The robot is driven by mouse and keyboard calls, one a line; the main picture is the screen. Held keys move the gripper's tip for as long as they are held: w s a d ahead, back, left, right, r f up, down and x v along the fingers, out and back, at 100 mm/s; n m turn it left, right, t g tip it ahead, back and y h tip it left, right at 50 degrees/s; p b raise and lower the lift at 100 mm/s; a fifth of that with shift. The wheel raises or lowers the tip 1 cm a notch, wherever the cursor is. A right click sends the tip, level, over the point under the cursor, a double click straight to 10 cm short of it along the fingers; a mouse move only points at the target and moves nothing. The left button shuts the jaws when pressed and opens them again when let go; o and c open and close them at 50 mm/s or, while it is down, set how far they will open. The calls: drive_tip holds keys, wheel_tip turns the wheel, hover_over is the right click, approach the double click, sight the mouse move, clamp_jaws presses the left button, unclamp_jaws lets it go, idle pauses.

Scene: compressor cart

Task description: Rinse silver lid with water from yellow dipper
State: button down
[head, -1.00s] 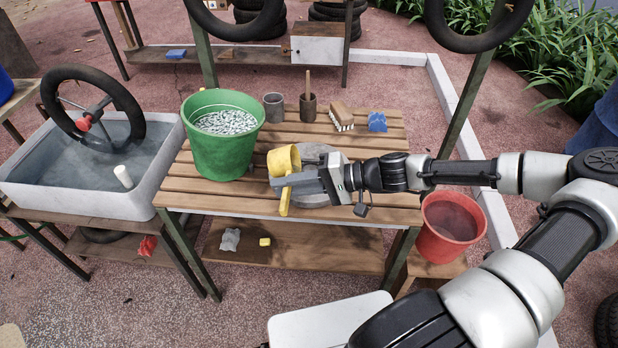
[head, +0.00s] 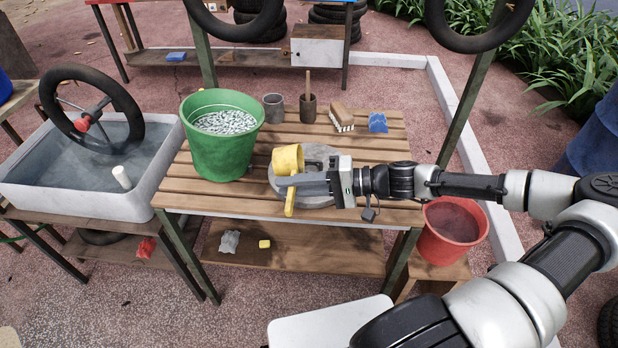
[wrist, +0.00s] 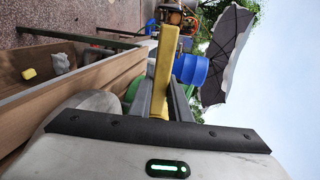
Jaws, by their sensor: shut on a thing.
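My gripper (head: 290,184) is shut on the handle of the yellow dipper (head: 287,159). The dipper's cup is above the fingers, over the left part of the silver lid, and its handle end hangs below them. Whether water is in the cup cannot be seen. The yellow handle (wrist: 163,65) also shows between the fingers in the wrist view. The silver lid (head: 314,202) is a grey disc lying on the slatted table, partly hidden under my gripper and the dipper.
A green bucket (head: 222,150) of water stands left of the lid. Grey cup (head: 274,107), dark pot (head: 308,109), brush (head: 341,117) and blue sponge (head: 377,122) are behind. A red bucket (head: 452,240) stands at right; a basin (head: 45,175) with a wheel (head: 133,95) at left.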

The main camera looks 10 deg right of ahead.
drive_tip(key=shift+s+d+r+y+b, duration=0.15)
drive_tip(key=shift+d+y+b, duration=0.1)
drive_tip(key=shift+y+b, duration=0.2)
idle(0.4)
drive_tip(key=a+h+p, duration=0.1)
drive_tip(key=p, duration=0.1)
drive_tip(key=g+h+p, duration=0.1)
drive_tip(key=h+p, duration=0.1)
drive_tip(key=p, duration=0.1)
drive_tip(key=w+a+f+h+p, duration=0.1)
drive_tip(key=h+p, duration=0.1)
drive_tip(key=shift+a+g+h+p, duration=0.25)
drive_tip(key=shift+a+g+p, duration=0.05)
drive_tip(key=shift+p, duration=0.05)
drive_tip(key=w+a+f+g+h+p, duration=0.2)
drive_tip(key=a+g+h+p, duration=0.1)
drive_tip(key=a+h+p, duration=0.4)
drive_tip(key=shift+w+a+f+h+p, duration=0.3)
drive_tip(key=shift+h+p, duration=0.5)
drive_tip(key=shift+h, duration=0.8)
drive_tip(key=shift+s+g, duration=0.1)
drive_tip(key=shift+g, duration=0.2)
